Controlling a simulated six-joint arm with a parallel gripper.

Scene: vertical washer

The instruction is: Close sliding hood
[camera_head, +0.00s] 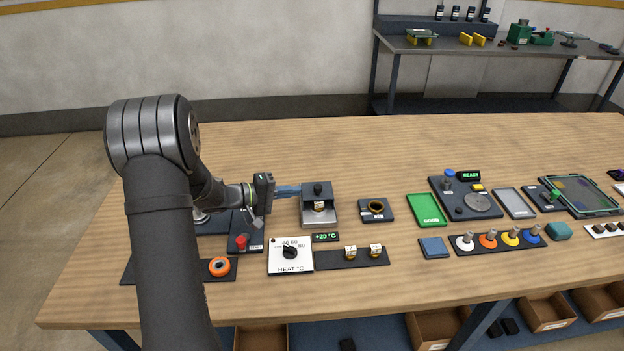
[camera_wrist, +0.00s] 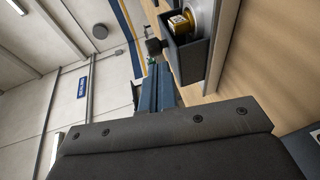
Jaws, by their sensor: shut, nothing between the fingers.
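The sliding hood (camera_head: 309,187) is a dark blue cover with a black knob (camera_head: 317,188) at the back of a metal fixture (camera_head: 319,219). A small gold-and-white part (camera_head: 319,206) shows uncovered in front of it. In the wrist view the hood (camera_wrist: 189,62) is at the top, with its black knob (camera_wrist: 154,46) on the left and the gold part (camera_wrist: 178,25) inside. My gripper (camera_head: 298,190) is shut and empty, its blue fingers pointing right at the hood's left side. I cannot tell whether they touch it. The fingers also show in the wrist view (camera_wrist: 155,80).
A heat dial panel (camera_head: 290,255) and a dark strip with two gold parts (camera_head: 352,258) lie in front. A dark block with a ring (camera_head: 376,209) stands to the right. A red button (camera_head: 240,242) is below my wrist. Bare wood lies behind the hood.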

